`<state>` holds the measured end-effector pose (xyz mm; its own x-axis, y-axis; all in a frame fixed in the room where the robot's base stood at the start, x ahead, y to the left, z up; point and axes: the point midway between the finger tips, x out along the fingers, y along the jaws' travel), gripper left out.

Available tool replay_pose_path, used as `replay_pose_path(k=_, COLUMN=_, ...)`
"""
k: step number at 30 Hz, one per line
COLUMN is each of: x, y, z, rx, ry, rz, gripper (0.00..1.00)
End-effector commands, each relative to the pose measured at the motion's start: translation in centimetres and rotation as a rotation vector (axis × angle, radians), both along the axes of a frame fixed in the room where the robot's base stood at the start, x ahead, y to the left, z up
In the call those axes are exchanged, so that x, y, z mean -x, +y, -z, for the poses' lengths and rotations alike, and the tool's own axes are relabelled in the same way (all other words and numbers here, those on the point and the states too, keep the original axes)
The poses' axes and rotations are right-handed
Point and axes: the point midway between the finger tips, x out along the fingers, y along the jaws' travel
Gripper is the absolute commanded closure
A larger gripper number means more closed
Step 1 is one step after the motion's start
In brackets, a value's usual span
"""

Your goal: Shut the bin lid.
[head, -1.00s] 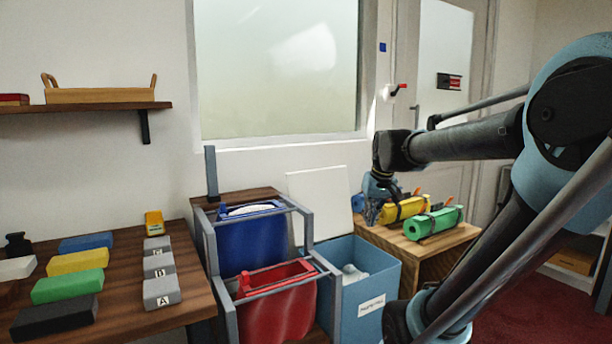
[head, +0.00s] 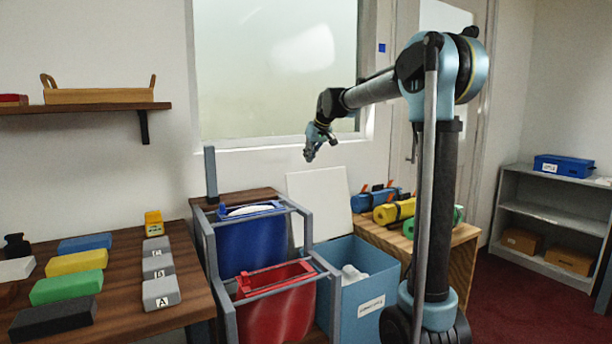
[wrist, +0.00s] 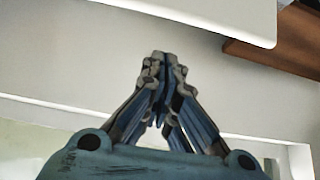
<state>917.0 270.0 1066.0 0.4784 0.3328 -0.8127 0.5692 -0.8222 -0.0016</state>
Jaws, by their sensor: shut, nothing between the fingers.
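The light blue bin (head: 345,315) stands on the floor with a white label on its front and something white inside. Its white lid (head: 308,184) is open and stands upright at the bin's back edge, leaning near the wall. My gripper (head: 309,156) is in the air just above the lid's top edge, pointing down, and looks apart from it. In the wrist view my gripper (wrist: 163,58) has its fingertips together with nothing between them. A white panel at the top there looks like the lid (wrist: 215,14).
A metal frame with a blue bag (head: 250,243) and a red bag (head: 275,312) stands left of the bin. A wooden stand (head: 462,238) with blue, yellow and green rolls is at the right. A window (head: 270,70) is behind my gripper.

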Motion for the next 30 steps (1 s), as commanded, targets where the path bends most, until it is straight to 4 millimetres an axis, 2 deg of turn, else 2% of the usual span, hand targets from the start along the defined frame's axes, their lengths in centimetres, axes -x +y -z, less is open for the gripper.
replay_pose_path(k=5, x=-0.8, y=0.7, z=0.6, rx=-0.002, ry=-0.004, rz=-0.006, gripper=1.0)
replay_pose_path(k=18, x=-3.9, y=3.0, z=6.0, rx=-0.002, ry=-0.003, rz=-0.005, gripper=1.0)
replay_pose_path(k=25, x=-5.3, y=3.9, z=8.2, rx=-0.002, ry=-0.003, rz=-0.005, gripper=1.0)
replay_pose_path(k=30, x=-3.6, y=2.7, z=8.0, rx=-0.002, ry=-0.003, rz=-0.004, gripper=1.0)
